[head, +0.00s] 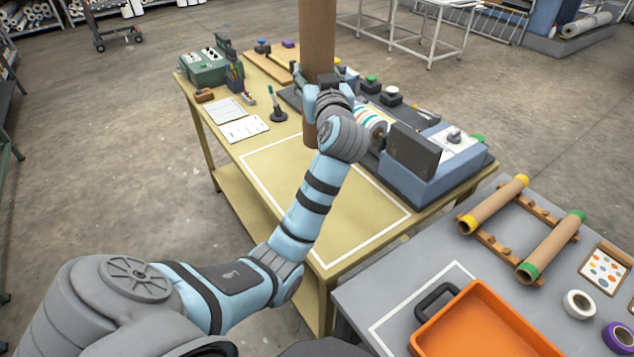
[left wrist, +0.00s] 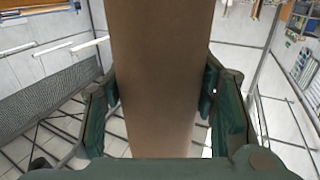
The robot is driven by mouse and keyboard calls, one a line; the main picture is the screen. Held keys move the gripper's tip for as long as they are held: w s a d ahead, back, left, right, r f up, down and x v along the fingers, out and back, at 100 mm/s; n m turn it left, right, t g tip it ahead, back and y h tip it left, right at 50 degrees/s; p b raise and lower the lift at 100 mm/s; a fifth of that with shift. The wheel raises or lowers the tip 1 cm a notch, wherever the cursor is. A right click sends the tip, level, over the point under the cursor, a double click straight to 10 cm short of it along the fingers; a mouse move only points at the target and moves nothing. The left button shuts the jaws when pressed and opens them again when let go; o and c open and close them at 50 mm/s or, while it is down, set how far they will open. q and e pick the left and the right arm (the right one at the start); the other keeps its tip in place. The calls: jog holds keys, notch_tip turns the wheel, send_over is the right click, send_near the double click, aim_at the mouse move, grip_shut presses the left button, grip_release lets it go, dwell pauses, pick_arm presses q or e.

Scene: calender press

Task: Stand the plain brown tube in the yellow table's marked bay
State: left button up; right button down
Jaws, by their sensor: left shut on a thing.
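The plain brown tube (head: 317,42) stands upright in my left gripper (head: 325,92), and its top runs out of the head view. In the left wrist view, the tube (left wrist: 155,70) fills the middle, with the fingers of the left gripper (left wrist: 158,98) on both sides. The marked bay is a white outline (head: 266,208) on the yellow table (head: 222,138). The tube's lower end appears by the far edge of the bay; I cannot tell whether it touches the tabletop. My left arm hides part of the bay. My right gripper is not in view.
A blue-grey machine (head: 432,172) with a striped roller (head: 371,125) stands along the table's right side. Papers (head: 228,111), a dark stand (head: 278,115) and a green box (head: 205,67) lie beyond the bay. A grey table (head: 372,300) at right holds an orange tray (head: 480,325) and racked tubes.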

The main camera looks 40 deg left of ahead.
aim_at(313, 147)
pick_arm(q)
jog(key=shift+s+a+r+n+g+y, duration=0.1)
jog(key=shift+r+n+g+y, duration=0.15)
jog(key=shift+r, duration=0.15)
jog(key=shift+s+a+r+n+g+y, duration=0.1)
jog(key=shift+r+n+g+y, duration=0.05)
jog(key=shift+r+g, duration=0.15)
jog(key=shift+s+a, duration=0.1)
jog(key=shift+s, duration=0.05)
notch_tip(313, 147, down, 19)
jog(key=b, duration=0.3)
jog(key=shift+f, duration=0.25)
jog(key=o, duration=1.3)
jog(key=shift+c, duration=0.2)
